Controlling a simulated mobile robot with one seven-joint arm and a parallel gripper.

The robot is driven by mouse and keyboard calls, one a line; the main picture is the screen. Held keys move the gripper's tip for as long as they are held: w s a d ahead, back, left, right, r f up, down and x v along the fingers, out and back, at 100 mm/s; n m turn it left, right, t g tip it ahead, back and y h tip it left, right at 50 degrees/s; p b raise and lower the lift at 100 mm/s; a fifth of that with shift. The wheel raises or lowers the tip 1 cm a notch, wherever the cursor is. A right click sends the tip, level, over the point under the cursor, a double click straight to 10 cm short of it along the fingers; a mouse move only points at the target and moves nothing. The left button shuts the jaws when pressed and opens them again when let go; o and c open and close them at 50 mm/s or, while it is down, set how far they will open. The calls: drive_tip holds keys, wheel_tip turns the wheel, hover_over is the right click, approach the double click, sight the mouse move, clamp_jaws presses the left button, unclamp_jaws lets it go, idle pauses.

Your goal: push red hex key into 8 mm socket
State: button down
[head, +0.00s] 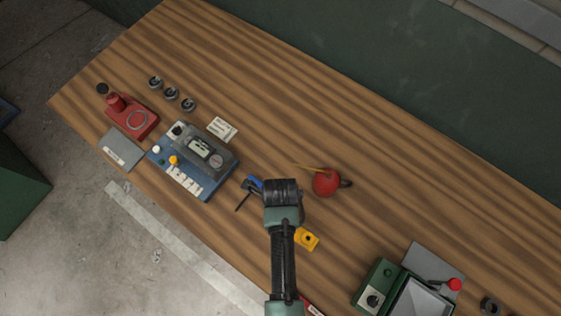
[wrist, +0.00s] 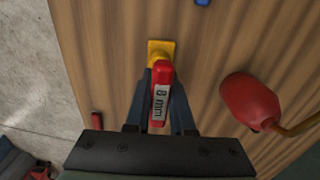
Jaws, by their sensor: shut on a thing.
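The red hex key (wrist: 162,78), with "8 mm" on its handle, is between the two dark fingers of my gripper (wrist: 161,88) in the wrist view. My gripper is shut on the handle. The yellow socket block (wrist: 159,46) shows just beyond the handle's far end, partly covered by it. The handle hides the key's shaft and tip, so I cannot tell whether they touch the block. In the head view the yellow socket block (head: 307,239) lies right of my forearm, with a dark hole on top. There my gripper (head: 283,190) hides its fingers and the key.
A red oil can (head: 326,182) stands right of my gripper. A blue-handled dark tool (head: 253,184) lies just left. A blue instrument base (head: 180,180) is farther left, a green case (head: 375,287) at the lower right. The back of the wooden table is clear.

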drive_tip(key=c, duration=0.7)
unclamp_jaws()
drive_tip(key=shift+r, duration=0.1)
wheel_tip(320, 180, up, 13)
drive_tip(key=shift+f+b, duration=0.1)
drive_tip(key=shift+b, duration=0.6)
drive_tip(key=w+r+n+t+b, duration=0.3)
drive_tip(key=w+r+n+t, duration=0.45)
drive_tip(key=w+r, duration=0.65)
drive_tip(key=w+r+n+t+b, duration=0.1)
drive_tip(key=w+r+n+t, duration=0.25)
drive_tip(key=r, duration=0.45)
drive_tip(key=w+r+n+t+b, duration=0.1)
drive_tip(key=w+r+n+t, duration=0.2)
drive_tip(key=w+r+t, duration=0.35)
drive_tip(key=s+r+n+t+b, duration=0.1)
drive_tip(key=s+r+n+t, duration=0.2)
drive_tip(key=r, duration=0.6)
drive_tip(key=s+r+n+t+b, duration=0.1)
drive_tip(key=s+r+n+t, duration=0.2)
drive_tip(key=s+r, duration=0.3)
drive_tip(key=s+r+n+t+b, duration=0.1)
drive_tip(key=s+r+n+t, duration=0.3)
drive_tip(key=r, duration=1)
drive_tip(key=shift+s+n, duration=0.6)
drive_tip(key=shift+s, duration=0.15)
